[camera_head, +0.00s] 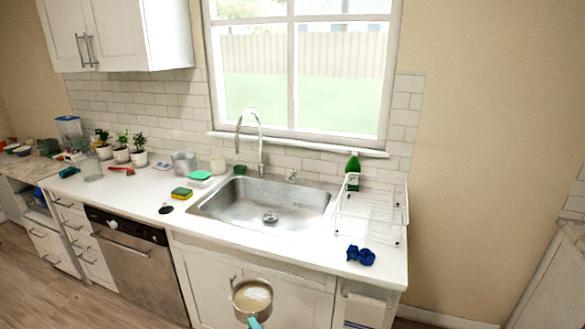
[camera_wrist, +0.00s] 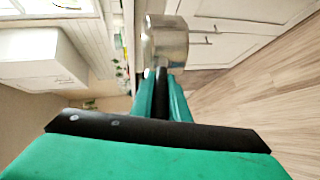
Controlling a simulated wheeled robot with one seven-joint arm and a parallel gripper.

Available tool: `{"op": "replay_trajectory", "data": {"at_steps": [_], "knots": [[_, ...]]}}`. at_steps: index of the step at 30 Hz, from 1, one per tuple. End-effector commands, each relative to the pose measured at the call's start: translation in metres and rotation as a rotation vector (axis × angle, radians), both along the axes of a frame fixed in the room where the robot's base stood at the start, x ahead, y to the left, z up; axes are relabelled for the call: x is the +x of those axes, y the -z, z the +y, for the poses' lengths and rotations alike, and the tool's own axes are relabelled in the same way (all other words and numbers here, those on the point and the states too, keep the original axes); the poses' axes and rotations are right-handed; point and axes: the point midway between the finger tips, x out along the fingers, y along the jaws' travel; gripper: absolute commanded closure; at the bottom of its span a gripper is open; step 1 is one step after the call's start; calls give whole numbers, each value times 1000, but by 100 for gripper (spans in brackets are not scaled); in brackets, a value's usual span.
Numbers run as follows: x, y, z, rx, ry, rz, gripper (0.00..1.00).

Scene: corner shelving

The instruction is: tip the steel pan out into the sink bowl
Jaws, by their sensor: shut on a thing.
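The steel pan (camera_head: 252,297) is in the head view at the bottom centre, in front of the cabinet doors below the counter. It looks upright and holds a pale, cream-coloured content. My gripper (camera_head: 254,322) is just below it, teal, and shut on the pan's handle. In the wrist view the pan (camera_wrist: 165,45) shows its shiny outer side beyond the teal fingers of my gripper (camera_wrist: 162,88), with the dark handle between them. The sink bowl (camera_head: 235,205) is steel, set in the white counter above and behind the pan, and looks empty, with a drain at its bottom.
A tall faucet (camera_head: 260,150) stands behind the sink. A wire dish rack (camera_head: 372,212) and a blue object (camera_head: 361,255) are right of it. Sponges (camera_head: 182,193) lie at its left. The counter's front edge (camera_head: 240,238) lies between pan and sink.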

Motion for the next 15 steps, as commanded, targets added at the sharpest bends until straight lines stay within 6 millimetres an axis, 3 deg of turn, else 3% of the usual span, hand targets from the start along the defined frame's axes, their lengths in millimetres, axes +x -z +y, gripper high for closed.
{"op": "replay_trajectory", "data": {"at_steps": [6, 15], "knots": [[-43, 60, -56, 0, 237, 0, 100], [-87, 100, -100, -1, 424, -5, 100]]}}
